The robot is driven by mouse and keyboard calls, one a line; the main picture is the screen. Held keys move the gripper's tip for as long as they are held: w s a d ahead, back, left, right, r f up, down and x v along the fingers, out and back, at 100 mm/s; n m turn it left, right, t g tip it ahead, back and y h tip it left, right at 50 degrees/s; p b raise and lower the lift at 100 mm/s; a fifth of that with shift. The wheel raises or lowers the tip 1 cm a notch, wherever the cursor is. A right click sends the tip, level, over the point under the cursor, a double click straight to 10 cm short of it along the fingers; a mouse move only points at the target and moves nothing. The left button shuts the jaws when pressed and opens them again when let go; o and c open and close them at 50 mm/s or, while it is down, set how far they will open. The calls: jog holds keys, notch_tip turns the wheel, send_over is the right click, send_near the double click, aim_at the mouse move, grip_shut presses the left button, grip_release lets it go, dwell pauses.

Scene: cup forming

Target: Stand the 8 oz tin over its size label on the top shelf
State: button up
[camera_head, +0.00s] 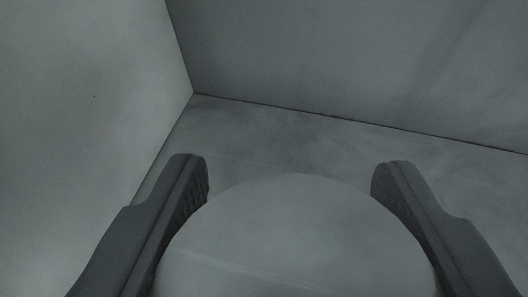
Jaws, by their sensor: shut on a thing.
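My gripper (289,180) reaches in from the bottom of the head camera view, with one dark finger on each side. It is shut on a round, pale grey tin (295,240), whose flat circular top fills the lower middle. The tin's near part is cut off by the bottom edge of the picture. Its sides are hidden, so I cannot tell whether its base touches anything. No size label and no printed mark on the tin show in this view.
A grey wall (90,100) stands close on the left, near the left finger. Another grey wall (340,50) runs across the back and meets it in a corner. A bare grey floor surface (290,135) lies between the tin and the back wall, with free room at right.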

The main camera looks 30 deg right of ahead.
jog(key=shift+w, duration=0.35)
jog(key=shift+c, duration=0.5)
jog(key=shift+w+d+f, duration=0.15)
jog(key=shift+f, duration=0.25)
jog(key=shift+f+b, duration=0.65)
jog(key=shift+b, duration=0.25)
jog(key=shift+f, duration=0.25)
jog(key=shift+f+b, duration=0.45)
jog(key=shift+b, duration=0.1)
